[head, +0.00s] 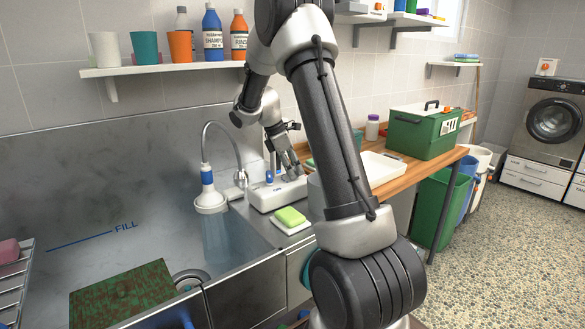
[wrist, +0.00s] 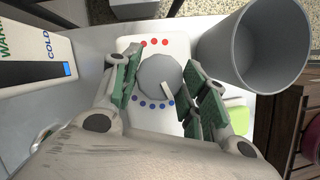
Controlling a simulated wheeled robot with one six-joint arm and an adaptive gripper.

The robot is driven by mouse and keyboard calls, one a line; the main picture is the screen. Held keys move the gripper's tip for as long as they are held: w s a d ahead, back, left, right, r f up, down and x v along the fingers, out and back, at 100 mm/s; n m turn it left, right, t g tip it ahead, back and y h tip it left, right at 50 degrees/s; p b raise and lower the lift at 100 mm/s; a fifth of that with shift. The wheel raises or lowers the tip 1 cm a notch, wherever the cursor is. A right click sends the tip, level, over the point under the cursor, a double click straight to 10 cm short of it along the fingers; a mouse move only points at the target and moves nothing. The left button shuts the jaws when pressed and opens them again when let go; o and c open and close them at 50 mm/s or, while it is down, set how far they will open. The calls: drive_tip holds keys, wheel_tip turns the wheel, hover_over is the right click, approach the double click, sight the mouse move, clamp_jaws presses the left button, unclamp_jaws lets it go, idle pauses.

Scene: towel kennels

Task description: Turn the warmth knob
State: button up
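The warmth knob (wrist: 158,76) is a round grey dial with a pale pointer, on a white panel (wrist: 152,44) with red dots on one side and a row of blue dots on the other. The pointer slants toward the lower right, near the blue-dot side. My gripper (wrist: 163,68) is open, with its green-padded fingers on either side of the knob; a thin gap shows at the left finger. A display marked WARM and COLD (wrist: 62,62) has a blue patch at the COLD end. In the head view my gripper (head: 288,168) is down at the white control box (head: 268,197), the knob hidden.
A grey cup (wrist: 255,48) stands close to the right finger. A green sponge (head: 290,216) lies in front of the box. The shower head (head: 209,199) runs water into the metal sink (head: 60,200).

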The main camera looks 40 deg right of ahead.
drive_tip(key=shift+m, duration=0.5)
drive_tip(key=m+g+y, duration=0.1)
drive_tip(key=m, duration=0.2)
drive_tip(key=shift+w+m, duration=0.15)
drive_tip(key=shift+m, duration=0.25)
drive_tip(key=m+g+y, duration=0.1)
drive_tip(key=m, duration=0.3)
drive_tip(key=shift+d+m, duration=0.15)
drive_tip(key=shift+m, duration=0.15)
drive_tip(key=m+y, duration=0.2)
drive_tip(key=m, duration=0.2)
drive_tip(key=shift+d+g, duration=0.1)
drive_tip(key=shift+g, duration=0.3)
drive_tip(key=shift+m+y, duration=0.8)
drive_tip(key=shift+m, duration=1.4)
drive_tip(key=o, duration=1)
